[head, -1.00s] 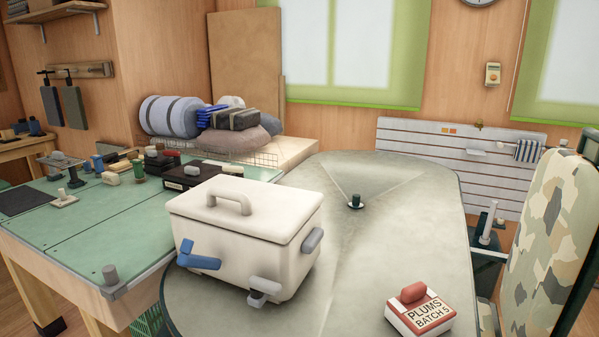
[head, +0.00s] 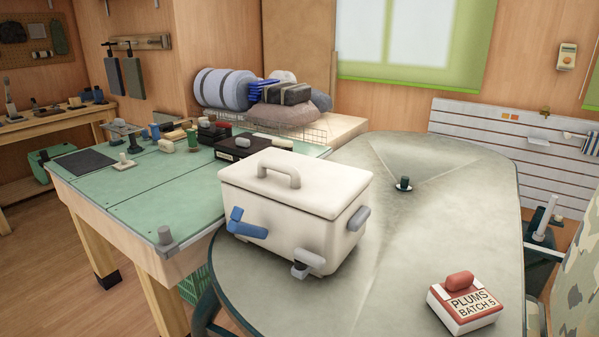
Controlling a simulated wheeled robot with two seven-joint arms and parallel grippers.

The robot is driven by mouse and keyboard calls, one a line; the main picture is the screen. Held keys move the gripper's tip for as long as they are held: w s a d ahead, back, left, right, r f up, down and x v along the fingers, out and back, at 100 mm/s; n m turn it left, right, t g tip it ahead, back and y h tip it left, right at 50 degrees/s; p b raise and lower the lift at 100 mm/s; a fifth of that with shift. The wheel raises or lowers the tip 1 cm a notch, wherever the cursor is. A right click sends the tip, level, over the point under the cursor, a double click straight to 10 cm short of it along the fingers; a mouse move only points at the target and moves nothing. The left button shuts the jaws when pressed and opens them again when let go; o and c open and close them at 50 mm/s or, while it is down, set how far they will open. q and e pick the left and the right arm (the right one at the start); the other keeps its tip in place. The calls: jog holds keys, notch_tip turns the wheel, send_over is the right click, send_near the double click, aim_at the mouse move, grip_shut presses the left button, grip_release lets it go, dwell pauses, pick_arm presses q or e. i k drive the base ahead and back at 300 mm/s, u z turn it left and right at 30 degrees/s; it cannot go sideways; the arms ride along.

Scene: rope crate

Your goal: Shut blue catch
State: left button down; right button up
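The blue catch (head: 246,227) is on the lower part of the front wall of a cream crate (head: 285,234), near its left corner. It has a short upright part at the left and a longer bar running right from it. I cannot tell whether the bar lies against the wall or stands off it. The crate's lid (head: 300,190), with a loop handle (head: 279,171), sits on top. A pale grey catch (head: 307,262) is at the near corner and a grey one (head: 357,218) on the right side. Neither gripper is in view.
The crate stands on a grey-topped table (head: 430,220). A red and white "PLUMS BATCH 5" box (head: 463,303) lies at its near right, and a small dark green knob (head: 404,184) stands farther back. A green bench (head: 130,200) adjoins at left.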

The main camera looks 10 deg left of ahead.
aim_at(235, 226)
jog(key=z, duration=0.85)
jog(key=k, duration=1.05)
jog(key=u, duration=1.05)
